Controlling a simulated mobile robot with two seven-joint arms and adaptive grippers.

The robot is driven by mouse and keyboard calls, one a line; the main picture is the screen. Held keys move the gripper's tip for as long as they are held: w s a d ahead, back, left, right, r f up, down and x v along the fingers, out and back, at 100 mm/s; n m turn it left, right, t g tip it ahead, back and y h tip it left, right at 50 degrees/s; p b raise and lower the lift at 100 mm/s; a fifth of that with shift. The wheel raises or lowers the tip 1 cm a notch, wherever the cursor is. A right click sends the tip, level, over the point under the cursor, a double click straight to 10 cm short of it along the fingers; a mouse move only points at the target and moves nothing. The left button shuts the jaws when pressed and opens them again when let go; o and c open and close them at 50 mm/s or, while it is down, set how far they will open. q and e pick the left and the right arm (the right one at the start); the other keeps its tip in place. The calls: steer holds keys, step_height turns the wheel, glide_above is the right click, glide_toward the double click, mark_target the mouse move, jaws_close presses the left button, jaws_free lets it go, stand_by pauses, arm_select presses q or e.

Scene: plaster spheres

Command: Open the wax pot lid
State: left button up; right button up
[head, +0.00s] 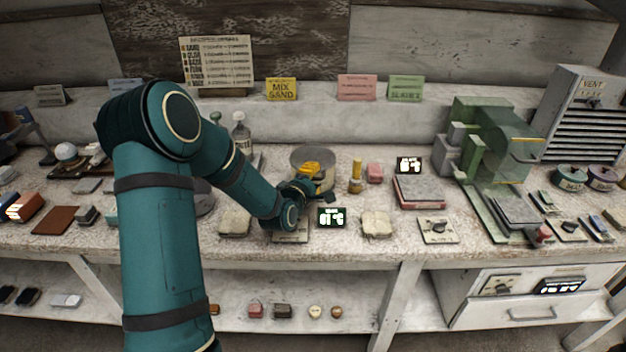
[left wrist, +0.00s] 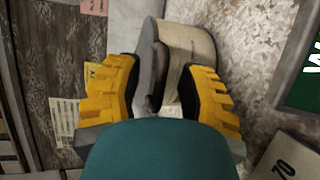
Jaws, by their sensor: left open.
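The wax pot (head: 327,183) is a round pale pot on the bench, partly hidden behind my left gripper (head: 309,172). A dark brown handle (left wrist: 158,72) stands on the lid. My left gripper (left wrist: 160,78) is open, with its yellow fingers on both sides of the handle and space between. Whether a finger touches the lid cannot be told. My right gripper is not in view.
A yellow bottle (head: 355,178) and a pink block (head: 375,172) stand right of the pot. Glass bottles (head: 241,135) stand behind my left arm. A green machine (head: 485,145) stands further right.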

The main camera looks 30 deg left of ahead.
arm_select(q)
steer(key=shift+c, duration=0.4)
jaws_close()
steer(key=shift+r, duration=0.15)
